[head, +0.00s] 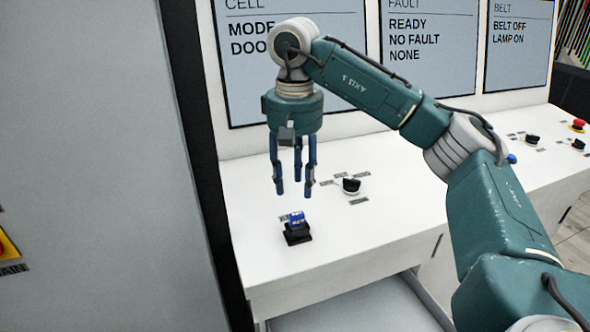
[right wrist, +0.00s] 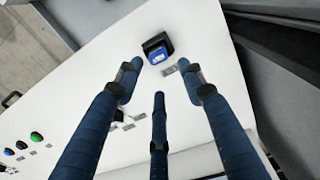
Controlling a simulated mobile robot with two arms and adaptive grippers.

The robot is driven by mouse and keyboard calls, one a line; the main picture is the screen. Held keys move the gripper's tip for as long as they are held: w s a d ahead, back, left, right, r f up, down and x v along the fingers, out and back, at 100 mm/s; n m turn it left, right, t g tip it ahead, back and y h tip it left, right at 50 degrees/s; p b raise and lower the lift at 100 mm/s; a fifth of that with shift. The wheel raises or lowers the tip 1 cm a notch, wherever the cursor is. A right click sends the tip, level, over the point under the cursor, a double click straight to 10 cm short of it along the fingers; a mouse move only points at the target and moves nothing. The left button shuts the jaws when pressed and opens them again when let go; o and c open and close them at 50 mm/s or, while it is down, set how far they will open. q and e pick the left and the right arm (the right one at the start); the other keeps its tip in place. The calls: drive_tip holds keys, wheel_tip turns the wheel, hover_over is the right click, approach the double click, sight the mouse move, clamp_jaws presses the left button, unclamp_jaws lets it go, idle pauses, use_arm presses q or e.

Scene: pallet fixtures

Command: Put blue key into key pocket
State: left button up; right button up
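The blue key (head: 296,218) sits on or in a small black holder (head: 298,238) on the white console's sloping top. In the right wrist view, the blue key (right wrist: 158,56) and the black holder (right wrist: 154,41) show just beyond the fingertips. I cannot tell whether this black holder is the key pocket, and no other clear pocket shows. My right gripper (head: 295,188) points down above the console, a little behind and above the key, its three blue fingers spread and empty. It also shows open in the right wrist view (right wrist: 161,80). My left gripper is not in view.
A black rotary knob (head: 351,186) stands right of the key. More knobs and a red button (head: 579,124) are at the console's right end. Screens (head: 290,60) rise behind. A grey panel (head: 90,170) with a dark edge bounds the left. The console front is clear.

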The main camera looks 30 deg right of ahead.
drive_tip(key=shift+r, duration=1.15)
